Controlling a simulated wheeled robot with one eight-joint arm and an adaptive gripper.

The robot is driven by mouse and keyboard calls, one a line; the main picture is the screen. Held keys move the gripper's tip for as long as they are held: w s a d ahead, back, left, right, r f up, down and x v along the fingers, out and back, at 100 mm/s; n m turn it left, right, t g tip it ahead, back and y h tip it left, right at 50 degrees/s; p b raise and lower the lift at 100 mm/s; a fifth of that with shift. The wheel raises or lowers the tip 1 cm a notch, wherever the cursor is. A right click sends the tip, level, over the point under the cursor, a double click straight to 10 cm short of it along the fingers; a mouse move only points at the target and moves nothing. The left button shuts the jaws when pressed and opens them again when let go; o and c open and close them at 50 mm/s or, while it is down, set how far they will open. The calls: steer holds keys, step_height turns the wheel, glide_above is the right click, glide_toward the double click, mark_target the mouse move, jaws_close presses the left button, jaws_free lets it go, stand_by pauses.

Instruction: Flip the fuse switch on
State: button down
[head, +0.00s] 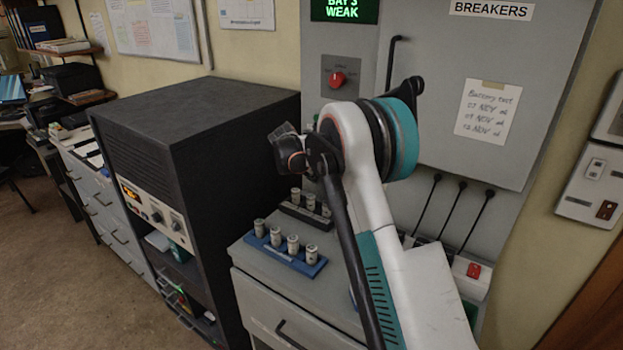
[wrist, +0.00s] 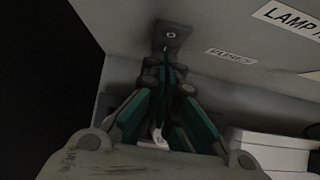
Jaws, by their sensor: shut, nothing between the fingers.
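A small dark switch plate (wrist: 172,33) with a pale round spot is on the grey panel at the top of the wrist view, beside a label reading FUSES (wrist: 231,55). My gripper (wrist: 167,68) is shut and empty, its dark and teal fingers meeting just below the plate. The fingertips overlap the plate's lower edge, so I cannot tell whether they touch the switch or which way its lever stands. In the head view my arm covers this part of the panel, and only part of my gripper (head: 290,150) shows.
A grey breaker cabinet (head: 440,50) with a red knob (head: 338,79) stands behind my arm. Below are a blue rack (head: 268,248) of several fuses and a dark rack (head: 300,212). A black equipment cabinet (head: 200,110) stands left. A red switch (head: 473,271) is at lower right.

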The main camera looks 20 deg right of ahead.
steer(key=shift+w+d+f, duration=0.15)
steer(key=shift+d+f, duration=0.05)
steer(key=shift+d, duration=0.1)
steer(key=shift+r, duration=0.15)
steer(key=shift+r+p, duration=0.4)
steer(key=shift+r, duration=0.3)
steer(key=s+a+f+p+v, duration=0.1)
steer(key=a+p+v, duration=0.1)
steer(key=v, duration=1.1)
steer(key=shift+f, duration=0.4)
steer(key=shift+s, duration=0.1)
